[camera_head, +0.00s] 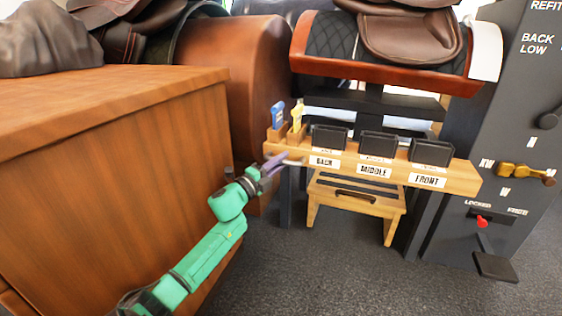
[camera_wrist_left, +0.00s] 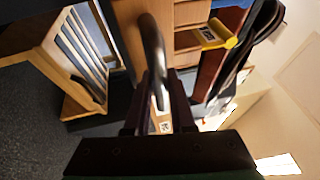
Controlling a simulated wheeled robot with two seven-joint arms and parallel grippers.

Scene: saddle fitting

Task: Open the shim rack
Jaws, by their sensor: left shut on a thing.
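The shim rack (camera_head: 452,180) is a long wooden bar with dark bins labelled BACK, MIDDLE and FRONT. A blue tag (camera_head: 277,115) and a yellow tag (camera_head: 297,117) stand in wooden slots at its left end. My left gripper (camera_head: 274,164) is at that left end, on the rack's front side. In the left wrist view a curved grey metal handle (camera_wrist_left: 152,45) runs in between the fingers of my left gripper (camera_wrist_left: 158,100), which is shut on it. The fingers partly hide the handle. My right gripper is not in view.
A wooden cabinet (camera_head: 120,140) stands close to my left arm. A wooden step stool (camera_head: 352,195) is under the rack. A saddle (camera_head: 410,35) sits on a stand behind. A dark panel (camera_head: 520,110) with levers stands at right. The front floor is clear.

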